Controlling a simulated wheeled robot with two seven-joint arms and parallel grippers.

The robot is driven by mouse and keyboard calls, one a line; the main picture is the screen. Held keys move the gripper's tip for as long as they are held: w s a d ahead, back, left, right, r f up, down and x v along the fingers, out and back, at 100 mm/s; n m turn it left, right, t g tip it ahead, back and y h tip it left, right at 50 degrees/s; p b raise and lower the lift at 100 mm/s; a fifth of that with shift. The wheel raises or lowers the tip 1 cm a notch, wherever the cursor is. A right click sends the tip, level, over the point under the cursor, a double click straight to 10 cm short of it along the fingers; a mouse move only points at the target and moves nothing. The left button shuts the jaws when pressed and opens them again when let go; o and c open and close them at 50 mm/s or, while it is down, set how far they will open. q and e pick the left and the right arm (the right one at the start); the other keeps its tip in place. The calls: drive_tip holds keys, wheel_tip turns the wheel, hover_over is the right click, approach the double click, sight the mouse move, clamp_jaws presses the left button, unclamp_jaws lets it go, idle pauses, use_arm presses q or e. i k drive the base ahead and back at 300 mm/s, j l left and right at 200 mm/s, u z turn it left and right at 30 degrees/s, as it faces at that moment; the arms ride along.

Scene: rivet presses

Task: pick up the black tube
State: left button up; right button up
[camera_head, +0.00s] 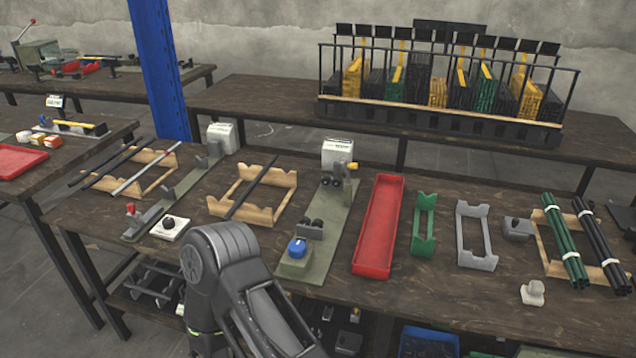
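A single black tube (252,186) lies slanted across the middle wooden rack (281,180) on the workbench. Another black tube (98,167) lies on the left wooden rack (151,157) with a grey tube (146,169) beside it. A bundle of several black tubes (600,243) lies on the right wooden rack (556,268) next to green tubes (565,238). One of my arms rises at the bottom centre, in front of the bench's near edge. No gripper fingers show, and I cannot tell which arm it is.
Two presses (320,222) (178,188) stand on the bench beside the middle rack. A red tray (379,227), a green holder (424,225) and a grey holder (475,235) sit to the right. A long rack of bins (440,115) stands on the back table.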

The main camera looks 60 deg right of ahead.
sight(245, 193)
drive_tip(key=z, duration=1.45)
drive_tip(key=i+l, duration=0.15)
drive_tip(key=i, duration=0.25)
drive_tip(key=i+l, duration=0.15)
drive_tip(key=i, duration=0.25)
